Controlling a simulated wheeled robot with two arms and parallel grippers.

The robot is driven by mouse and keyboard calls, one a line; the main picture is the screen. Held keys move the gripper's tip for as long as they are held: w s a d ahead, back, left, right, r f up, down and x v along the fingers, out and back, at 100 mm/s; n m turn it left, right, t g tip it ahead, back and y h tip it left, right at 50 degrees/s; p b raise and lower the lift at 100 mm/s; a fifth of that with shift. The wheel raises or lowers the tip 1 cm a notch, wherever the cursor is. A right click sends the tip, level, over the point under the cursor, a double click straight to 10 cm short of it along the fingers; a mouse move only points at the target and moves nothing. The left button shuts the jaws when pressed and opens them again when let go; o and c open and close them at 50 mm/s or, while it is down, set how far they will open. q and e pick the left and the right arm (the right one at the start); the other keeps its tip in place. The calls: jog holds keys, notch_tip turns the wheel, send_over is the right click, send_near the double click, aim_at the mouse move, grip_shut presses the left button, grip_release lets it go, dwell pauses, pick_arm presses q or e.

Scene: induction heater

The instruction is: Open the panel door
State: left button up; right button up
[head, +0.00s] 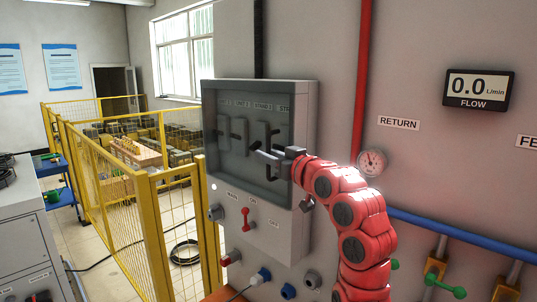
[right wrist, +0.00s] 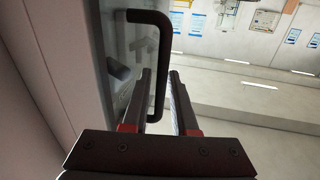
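The panel door (head: 232,170) is a dark glazed front on a grey wall box (head: 292,215); it appears shut, with breaker switches behind the glass. My right gripper (head: 266,157) is at the right side of the door, reaching in from the right. In the right wrist view, the black bar handle (right wrist: 158,62) stands out from the door and its lower part runs between the two fingers (right wrist: 160,95). The fingers are apart, with a gap between the handle and the right finger. Whether the left finger touches the handle is unclear. My left gripper is not in view.
A red lever (head: 246,220) and several connectors are below the door. A pressure gauge (head: 371,163), a red pipe (head: 361,80) and a blue pipe (head: 460,236) are on the wall to the right. A yellow fence (head: 155,225) stands to the left of the box.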

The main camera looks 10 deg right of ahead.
grip_shut()
dwell(1.3)
